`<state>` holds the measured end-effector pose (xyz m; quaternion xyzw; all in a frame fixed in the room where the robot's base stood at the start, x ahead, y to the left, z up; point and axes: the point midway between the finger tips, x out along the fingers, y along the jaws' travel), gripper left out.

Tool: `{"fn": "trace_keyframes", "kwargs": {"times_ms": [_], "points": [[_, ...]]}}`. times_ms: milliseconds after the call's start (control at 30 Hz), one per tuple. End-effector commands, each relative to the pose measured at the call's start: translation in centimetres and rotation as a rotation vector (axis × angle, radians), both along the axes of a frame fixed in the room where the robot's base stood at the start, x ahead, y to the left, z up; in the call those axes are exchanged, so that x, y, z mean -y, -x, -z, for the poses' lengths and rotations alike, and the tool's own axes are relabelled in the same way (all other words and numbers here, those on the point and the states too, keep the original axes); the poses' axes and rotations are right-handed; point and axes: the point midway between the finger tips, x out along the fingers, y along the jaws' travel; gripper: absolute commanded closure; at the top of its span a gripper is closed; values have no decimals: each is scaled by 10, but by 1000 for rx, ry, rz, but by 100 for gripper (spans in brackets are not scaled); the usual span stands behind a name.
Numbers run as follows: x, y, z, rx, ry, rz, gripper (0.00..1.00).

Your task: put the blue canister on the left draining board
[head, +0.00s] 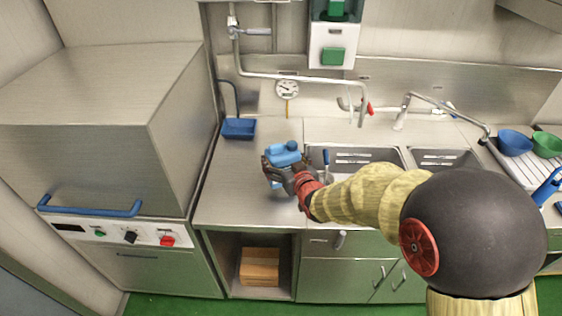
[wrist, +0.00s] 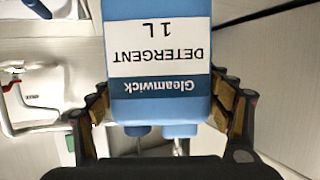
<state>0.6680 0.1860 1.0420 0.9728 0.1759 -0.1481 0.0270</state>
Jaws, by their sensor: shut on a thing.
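The blue canister (head: 284,152) is in my gripper (head: 285,167), over the left draining board (head: 240,195), the bare steel top left of the sinks. I cannot tell whether its base touches the board or hangs just above it. In the wrist view the canister (wrist: 158,88) fills the middle, with a white and blue label reading "Gleamwick Detergent 1 L" upside down in the picture. My gripper's two fingers (wrist: 160,105) are closed on its sides. The canister's lower part is partly hidden by my gripper in the head view.
A blue tray (head: 239,128) stands at the back left of the board. A tall steel hood machine (head: 95,120) borders the left. The board's front left is clear.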

Motion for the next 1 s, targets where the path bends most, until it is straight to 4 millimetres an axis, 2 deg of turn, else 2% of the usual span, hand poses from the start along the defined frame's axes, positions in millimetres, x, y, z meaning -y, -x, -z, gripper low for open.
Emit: {"fn": "trace_keyframes", "kwargs": {"times_ms": [267,533,967,1000], "points": [[1,-11,7,8,-3,1,82],[1,-12,38,7,-2,0,82],[1,-12,42,8,-3,0,82],[2,-11,45,1,-1,0,20]]}}
